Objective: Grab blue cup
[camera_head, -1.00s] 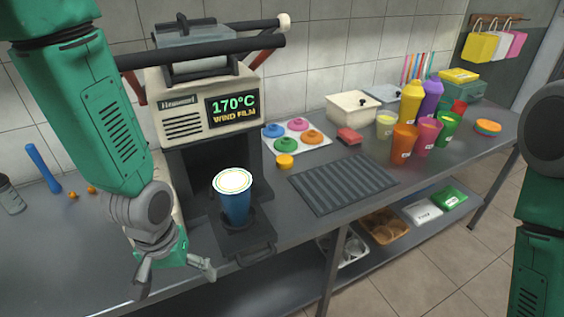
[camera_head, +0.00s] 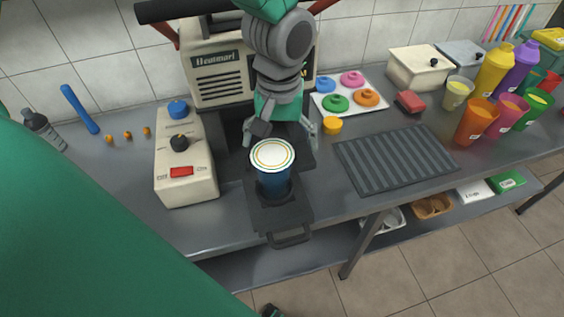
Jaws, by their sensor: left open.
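The blue cup (camera_head: 273,185) stands upright in a dark holder (camera_head: 293,213) in front of the press machine. It has a white lid (camera_head: 272,155) with a yellowish ring. My left gripper (camera_head: 281,137) is open, with its fingers pointing down at the far side of the cup's lid. One finger is near the lid's left edge and the other is to the right of it. I cannot tell whether either finger touches the cup.
A control box (camera_head: 186,165) with knobs and a red switch is left of the cup. A ribbed dark mat (camera_head: 395,160) lies to the right. A tray of colored lids (camera_head: 322,97) is behind. Several colored cups and bottles stand at the far right.

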